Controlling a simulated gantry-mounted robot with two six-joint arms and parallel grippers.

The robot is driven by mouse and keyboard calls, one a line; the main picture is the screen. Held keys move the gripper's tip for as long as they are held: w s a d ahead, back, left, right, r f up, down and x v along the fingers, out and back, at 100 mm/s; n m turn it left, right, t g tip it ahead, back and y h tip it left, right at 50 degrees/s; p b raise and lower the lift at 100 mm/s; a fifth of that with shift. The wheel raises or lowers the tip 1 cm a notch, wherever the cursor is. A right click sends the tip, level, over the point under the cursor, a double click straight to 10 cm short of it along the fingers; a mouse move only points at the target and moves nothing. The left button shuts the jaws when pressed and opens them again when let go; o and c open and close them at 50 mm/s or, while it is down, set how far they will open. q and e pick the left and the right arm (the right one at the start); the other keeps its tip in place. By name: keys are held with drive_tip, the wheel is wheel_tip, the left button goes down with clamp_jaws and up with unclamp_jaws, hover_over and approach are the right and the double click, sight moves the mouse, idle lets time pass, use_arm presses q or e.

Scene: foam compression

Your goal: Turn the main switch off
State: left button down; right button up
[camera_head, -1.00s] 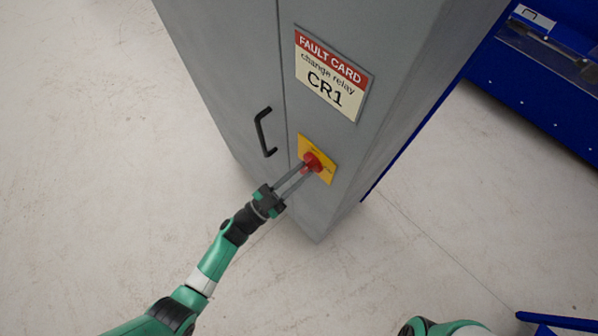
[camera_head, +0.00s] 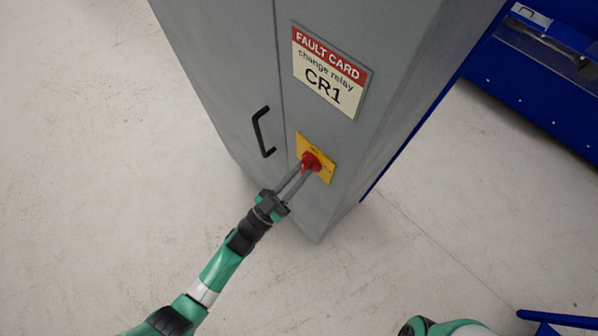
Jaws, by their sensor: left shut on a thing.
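The main switch is a red rotary knob (camera_head: 310,161) on a yellow plate (camera_head: 325,170), fixed to the front of a grey cabinet (camera_head: 225,70). My left gripper (camera_head: 304,170) reaches up from the lower left, its two long grey fingers shut on the red knob. The fingers hide part of the knob and plate, and the lettering on the plate is too small to read. My right gripper is not in view; only part of my right arm shows at the bottom edge.
A black door handle (camera_head: 262,132) sits left of the switch. A fault card (camera_head: 330,72) reading "change relay CR1" is above it. A blue structure (camera_head: 530,85) stands at the right, and a blue bar (camera_head: 560,321) lies low right. The pale floor around is clear.

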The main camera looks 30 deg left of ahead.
use_arm(q)
drive_tip(key=c, duration=0.8)
unclamp_jaws()
drive_tip(key=b+v, duration=0.1)
drive_tip(key=v, duration=1)
drive_tip(key=shift+s, duration=0.3)
drive_tip(key=shift+f, duration=0.15)
